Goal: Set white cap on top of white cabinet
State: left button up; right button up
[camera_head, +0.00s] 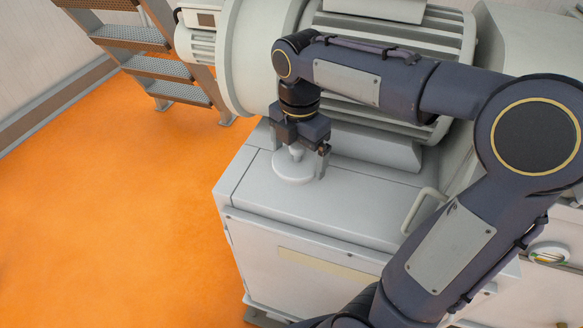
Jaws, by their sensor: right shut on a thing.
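The white cap (293,171) is a round disc with a raised knob in its middle. It is at the top of the white cabinet (330,213), near the left end of the cabinet's top face. It looks flat and level, and I cannot tell whether it touches the surface or hangs just above it. My right gripper (298,152) points down over the cap and is shut on its knob. The fingers hide part of the knob. My left gripper is not in view.
A large grey motor (250,60) with cooling fins stands right behind the cabinet, close to my right arm. A metal step ladder (165,68) stands at the upper left. A handle (425,207) sticks up at the cabinet's right. The orange floor (110,210) at left is clear.

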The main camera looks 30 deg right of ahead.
aim_at(290, 158)
jog(key=shift+w+a+f, duration=0.2)
jog(key=shift+w+f, duration=0.2)
jog(key=shift+f, duration=0.15)
jog(key=shift+w+a+f, duration=0.15)
jog(key=shift+w+f, duration=0.2)
jog(key=shift+f, duration=0.15)
jog(key=shift+w+f, duration=0.2)
jog(key=shift+f, duration=1.55)
jog(key=shift+b, duration=0.3)
jog(key=shift+f, duration=0.15)
jog(key=o, duration=0.7)
